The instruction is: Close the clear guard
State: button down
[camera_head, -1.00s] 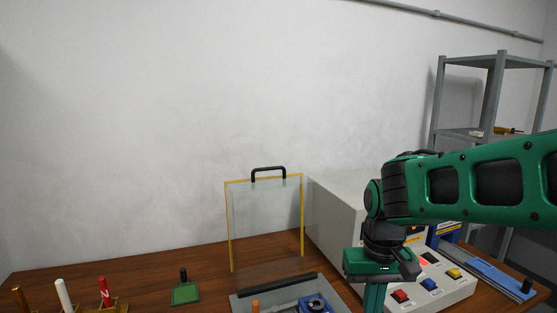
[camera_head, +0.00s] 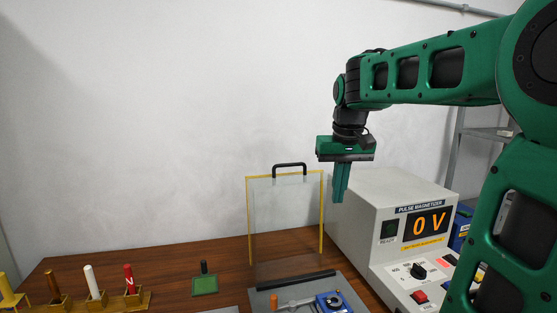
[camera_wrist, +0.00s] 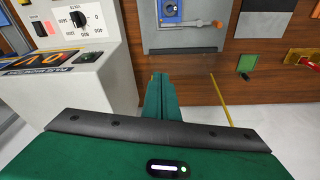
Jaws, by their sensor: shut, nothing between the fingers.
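The clear guard (camera_head: 285,215) is a transparent panel with yellow side edges and a black handle (camera_head: 289,165) on top. It stands upright behind a grey fixture plate (camera_head: 262,299), with a black bar along the plate's back edge. In the wrist view one yellow edge of the guard (camera_wrist: 222,101) shows as a slanting line. My gripper (camera_head: 339,200) is shut and empty, pointing down in the air, to the right of the guard and its handle. Its green fingers also show in the wrist view (camera_wrist: 161,78), with the fixture plate beyond them.
A white pulse magnetizer (camera_head: 375,225) reading 0 V stands right of the guard. A blue vise-like part (camera_head: 331,302) sits on the plate. A green pad with a black knob (camera_head: 205,284) and a rack of coloured rods (camera_head: 115,300) are to the left.

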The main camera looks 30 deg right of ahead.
jog(key=w+a+r+n+t, duration=0.1)
jog(key=w+a+r, duration=0.1)
jog(key=w+r, duration=0.65)
jog(key=w+a+r+n+t, duration=0.1)
jog(key=w+a+r+t, duration=0.3)
jog(key=w, duration=0.8)
jog(key=g, duration=0.3)
send_over(283, 176)
jog(key=w, duration=0.1)
jog(key=f, duration=0.7)
jog(key=shift+w+d+f, duration=0.2)
jog(key=shift+f, duration=0.1)
jog(key=shift+s+a+f, duration=0.1)
jog(key=shift+s+a, duration=0.05)
jog(key=shift+s, duration=0.35)
